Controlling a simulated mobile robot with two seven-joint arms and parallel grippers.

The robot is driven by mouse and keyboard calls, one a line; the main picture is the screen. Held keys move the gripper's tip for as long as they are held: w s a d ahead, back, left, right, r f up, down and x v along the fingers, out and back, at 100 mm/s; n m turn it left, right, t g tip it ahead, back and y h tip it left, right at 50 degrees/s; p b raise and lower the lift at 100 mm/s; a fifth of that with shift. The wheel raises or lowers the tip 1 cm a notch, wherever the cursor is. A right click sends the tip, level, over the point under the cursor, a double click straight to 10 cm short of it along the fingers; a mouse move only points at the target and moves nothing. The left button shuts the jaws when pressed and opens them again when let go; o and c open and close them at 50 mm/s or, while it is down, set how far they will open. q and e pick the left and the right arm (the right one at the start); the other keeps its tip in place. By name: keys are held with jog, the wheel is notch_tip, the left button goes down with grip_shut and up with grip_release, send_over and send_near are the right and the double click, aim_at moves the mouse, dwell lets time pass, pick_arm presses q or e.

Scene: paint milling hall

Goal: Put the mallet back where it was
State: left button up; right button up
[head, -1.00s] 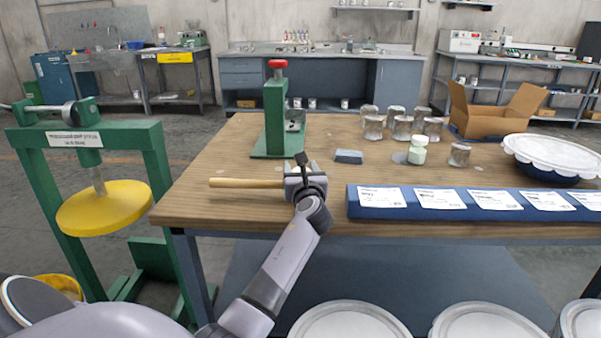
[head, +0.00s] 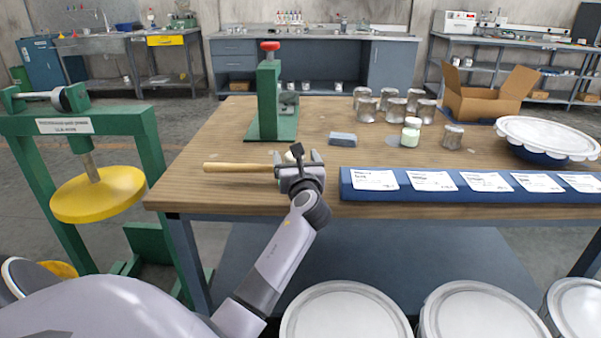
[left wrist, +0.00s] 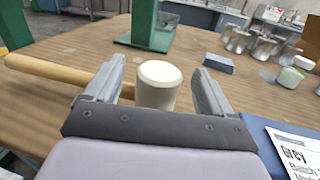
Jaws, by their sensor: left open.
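The mallet lies on the wooden bench top (head: 215,190) near its front left edge. Its pale wooden handle (head: 238,167) points left, and its cream head (head: 294,154) is mostly hidden by my gripper in the head view. In the left wrist view the head (left wrist: 158,86) stands between the two fingers, with a gap visible on each side, and the handle (left wrist: 60,72) runs off left behind the left finger. My left gripper (head: 298,160) is open around the head; it also shows in the left wrist view (left wrist: 160,92). My right gripper is out of view.
A green press (head: 269,95) stands behind the mallet. A grey-blue block (head: 342,139), several metal cans (head: 396,110) and a jar (head: 410,132) are to the right. A blue strip with labels (head: 400,194) lies close right of the gripper. Bare bench lies left of the press.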

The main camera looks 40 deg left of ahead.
pick_arm(q)
jog(key=v, duration=0.8)
jog(key=s+d+f+n+h, duration=0.4)
jog(key=d+f+n, duration=0.1)
jog(key=f, duration=0.2)
jog(key=s+d+f+n+h, duration=0.4)
jog(key=d+f+n+h, duration=0.1)
jog(key=f, duration=0.3)
jog(key=s+d+f+n+h, duration=0.4)
jog(key=s+d+f+n, duration=0.1)
jog(key=d+f, duration=0.2)
jog(key=shift+d+f+p, duration=0.1)
jog(key=shift+f+p, duration=0.25)
jog(key=shift+f, duration=0.05)
jog(key=s+d+f+n+g+h, duration=0.1)
jog(key=s+d+f+n+h, duration=0.1)
jog(key=s+d+n, duration=0.4)
jog(key=s+n+h, duration=0.1)
jog(key=s+n, duration=0.1)
jog(key=shift+f+n+h, duration=0.35)
jog(key=shift+n+h, duration=0.05)
